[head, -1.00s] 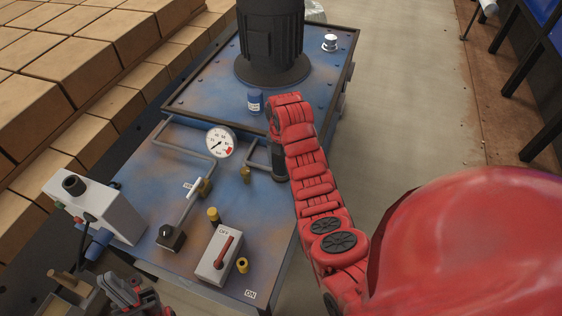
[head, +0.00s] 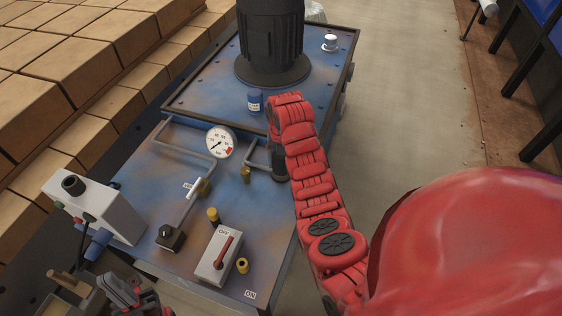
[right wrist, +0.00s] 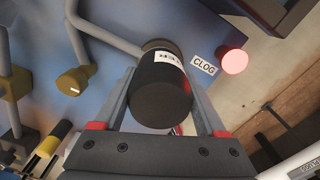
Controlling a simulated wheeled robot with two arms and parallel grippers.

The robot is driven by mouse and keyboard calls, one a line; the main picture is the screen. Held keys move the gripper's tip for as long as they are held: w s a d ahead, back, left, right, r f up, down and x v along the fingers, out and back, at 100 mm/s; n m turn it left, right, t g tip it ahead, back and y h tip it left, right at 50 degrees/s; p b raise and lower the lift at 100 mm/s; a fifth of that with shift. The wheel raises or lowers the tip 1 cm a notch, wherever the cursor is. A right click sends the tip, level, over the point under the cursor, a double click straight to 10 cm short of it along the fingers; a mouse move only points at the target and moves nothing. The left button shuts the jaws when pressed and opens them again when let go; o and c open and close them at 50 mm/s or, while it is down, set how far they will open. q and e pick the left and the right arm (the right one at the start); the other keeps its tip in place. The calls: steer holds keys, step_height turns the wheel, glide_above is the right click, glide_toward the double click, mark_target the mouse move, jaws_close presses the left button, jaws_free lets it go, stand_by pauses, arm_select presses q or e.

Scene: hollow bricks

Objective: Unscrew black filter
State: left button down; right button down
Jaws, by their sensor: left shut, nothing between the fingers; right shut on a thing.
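The black filter (right wrist: 162,100) is a short black cylinder with a white label, seen end-on in the right wrist view. It sits at the end of a grey pipe on the blue machine. In the head view the filter (head: 280,165) is partly hidden by my right arm. My right gripper (right wrist: 162,82) has one finger on each side of the filter and is shut on it. My left gripper (head: 133,292) is at the lower left of the head view, shut and empty, away from the filter.
A "CLOG" label (right wrist: 203,65) and a glowing pink-red lamp (right wrist: 234,61) are beside the filter. Stacked bricks (head: 65,75) stand at the left.

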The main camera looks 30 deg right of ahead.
steer(key=shift+a+n, duration=0.1)
steer(key=shift+n, duration=0.2)
jaws_free()
steer(key=shift+r+p, duration=0.35)
steer(key=shift+r, duration=0.05)
step_height(320, 180, up, 17)
steer(key=p, duration=1)
steer(key=shift+f, duration=0.2)
